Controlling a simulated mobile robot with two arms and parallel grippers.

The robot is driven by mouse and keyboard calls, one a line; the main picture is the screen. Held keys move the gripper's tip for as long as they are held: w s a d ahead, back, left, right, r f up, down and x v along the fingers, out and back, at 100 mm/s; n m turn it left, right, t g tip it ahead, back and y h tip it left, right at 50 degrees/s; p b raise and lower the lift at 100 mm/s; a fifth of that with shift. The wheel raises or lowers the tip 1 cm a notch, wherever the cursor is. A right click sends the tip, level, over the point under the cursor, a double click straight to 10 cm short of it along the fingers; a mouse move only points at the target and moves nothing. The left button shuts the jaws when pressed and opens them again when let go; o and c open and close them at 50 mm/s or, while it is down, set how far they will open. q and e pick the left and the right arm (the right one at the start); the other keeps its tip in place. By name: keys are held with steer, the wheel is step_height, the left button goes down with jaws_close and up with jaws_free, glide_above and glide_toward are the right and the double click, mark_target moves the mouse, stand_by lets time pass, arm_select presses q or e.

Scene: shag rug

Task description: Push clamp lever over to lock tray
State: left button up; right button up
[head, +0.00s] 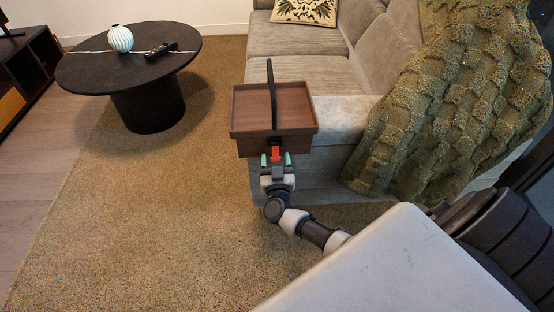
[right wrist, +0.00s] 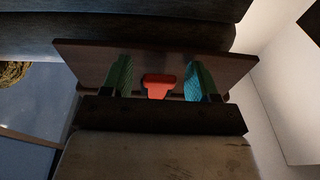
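The tray (head: 250,107) is a brown box with a tall black handle (head: 270,85). It stands at the front corner of the sofa in the head view. A red clamp lever (head: 276,154) is at its near side. My right gripper (head: 276,160) is open, with teal fingertips to the left and right of the lever. In the right wrist view the red lever (right wrist: 158,84) shows between the fingers (right wrist: 160,80), with a gap on each side. The brown tray panel (right wrist: 80,56) is behind them. My left gripper is not in view.
A grey sofa (head: 297,40) with a green knitted throw (head: 450,95) stands behind and right of the tray. A round black table (head: 90,73) with a striped vase (head: 120,38) and a dark object is at far left. The rug (head: 150,220) is clear on the left.

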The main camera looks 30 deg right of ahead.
mark_target(276, 161)
steer(key=p+v, duration=0.1)
steer(key=v, duration=0.5)
steer(key=shift+s+a+r+p, duration=0.1)
steer(key=shift+s+p, duration=0.05)
steer(key=shift+p, duration=0.2)
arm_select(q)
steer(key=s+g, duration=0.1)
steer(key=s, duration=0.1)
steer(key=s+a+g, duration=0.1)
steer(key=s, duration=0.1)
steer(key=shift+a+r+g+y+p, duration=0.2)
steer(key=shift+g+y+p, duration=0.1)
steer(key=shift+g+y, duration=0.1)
arm_select(e)
steer(key=v, duration=0.4)
steer(key=shift+s+a, duration=0.1)
steer(key=shift+s, duration=0.2)
